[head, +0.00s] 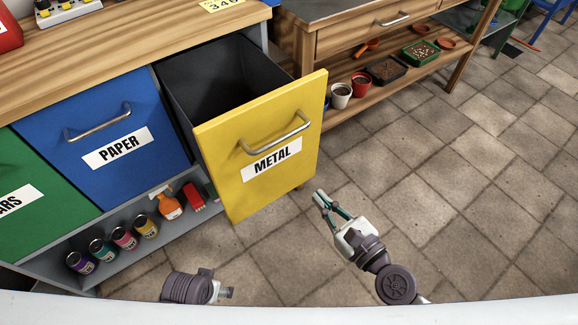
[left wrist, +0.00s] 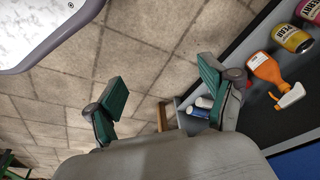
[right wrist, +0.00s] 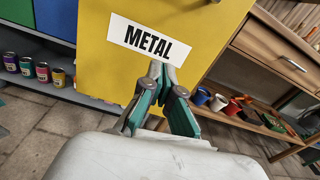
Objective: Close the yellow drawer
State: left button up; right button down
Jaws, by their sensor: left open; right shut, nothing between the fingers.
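The yellow drawer (head: 290,167) labelled METAL stands pulled out from the wooden-topped cabinet, with its dark inside showing from above. Its front carries a metal bar handle (head: 275,135). My right gripper (head: 321,196) is shut and empty, in front of and below the right part of the yellow front. In the right wrist view its fingertips (right wrist: 164,72) overlap the lower edge of the METAL label; I cannot tell whether they touch. My left gripper (left wrist: 160,85) is open and empty in the left wrist view, above the floor.
The blue PAPER drawer (head: 90,165) is shut to the left, beside a green one (head: 35,215). A low shelf below holds several cans and an orange spray bottle (head: 168,203). A wooden workbench (head: 340,45) with pots stands at the right.

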jog(key=r, duration=0.1)
jog(key=m+p, duration=0.1)
jog(key=p, duration=0.1)
send_near(276, 147)
jog(key=shift+y, duration=0.3)
jog(key=x, duration=0.6)
jog(key=shift+w+f, duration=0.1)
jog(key=shift+w+a, duration=0.4)
jog(key=shift+w, duration=0.15)
pick_arm(q)
notch_tip(276, 147, down, 6)
jog(key=s, duration=0.2)
jog(key=shift+s+f, duration=0.15)
jog(key=shift+a, duration=0.15)
